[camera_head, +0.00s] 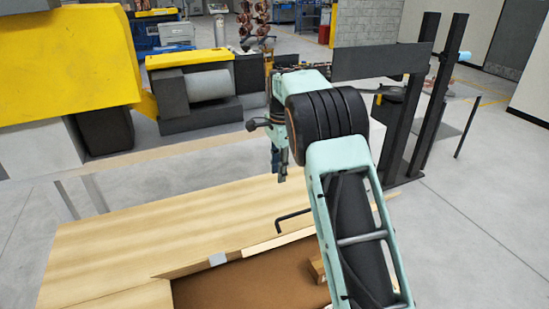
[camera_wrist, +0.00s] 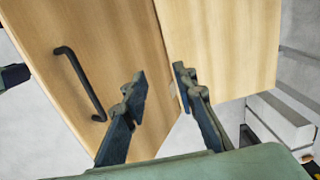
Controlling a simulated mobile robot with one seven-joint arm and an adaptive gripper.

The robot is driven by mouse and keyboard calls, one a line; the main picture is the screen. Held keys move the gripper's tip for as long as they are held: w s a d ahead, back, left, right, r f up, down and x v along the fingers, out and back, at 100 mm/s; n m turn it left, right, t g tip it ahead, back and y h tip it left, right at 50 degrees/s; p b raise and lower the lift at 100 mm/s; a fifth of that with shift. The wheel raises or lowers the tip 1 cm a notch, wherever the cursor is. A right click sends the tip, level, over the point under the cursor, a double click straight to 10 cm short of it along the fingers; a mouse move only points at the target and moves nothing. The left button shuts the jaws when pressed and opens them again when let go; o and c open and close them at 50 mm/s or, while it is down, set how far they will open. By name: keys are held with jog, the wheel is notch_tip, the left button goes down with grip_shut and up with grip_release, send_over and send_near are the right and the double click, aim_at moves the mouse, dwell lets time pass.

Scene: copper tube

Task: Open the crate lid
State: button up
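A broad pale wood panel (camera_head: 150,235) stretches beyond and left of this opening. A black bar handle (camera_head: 292,218) shows near the rim, partly beside my arm. In the wrist view the handle (camera_wrist: 82,82) is on the left wood panel (camera_wrist: 115,35); a second panel (camera_wrist: 225,45) meets it at a seam. My gripper (camera_head: 280,172) points down above the wood. Its fingers (camera_wrist: 159,72) are apart with nothing between them, right of the handle and not touching it.
A small wooden block (camera_head: 318,268) shows in the opening, partly hidden by my arm. A dark metal frame (camera_head: 405,110) stands at the right. A yellow machine (camera_head: 65,60) fills the upper left. Grey floor (camera_head: 465,220) at the right is clear.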

jog(key=w+r, duration=0.1)
jog(key=w+a+r, duration=0.1)
jog(key=w, duration=0.1)
jog(key=shift+w+a+r, duration=0.1)
jog(key=shift+r, duration=0.1)
dwell(0.6)
notch_tip(320, 180, up, 7)
jog(key=shift+s+r, duration=0.2)
dwell(0.4)
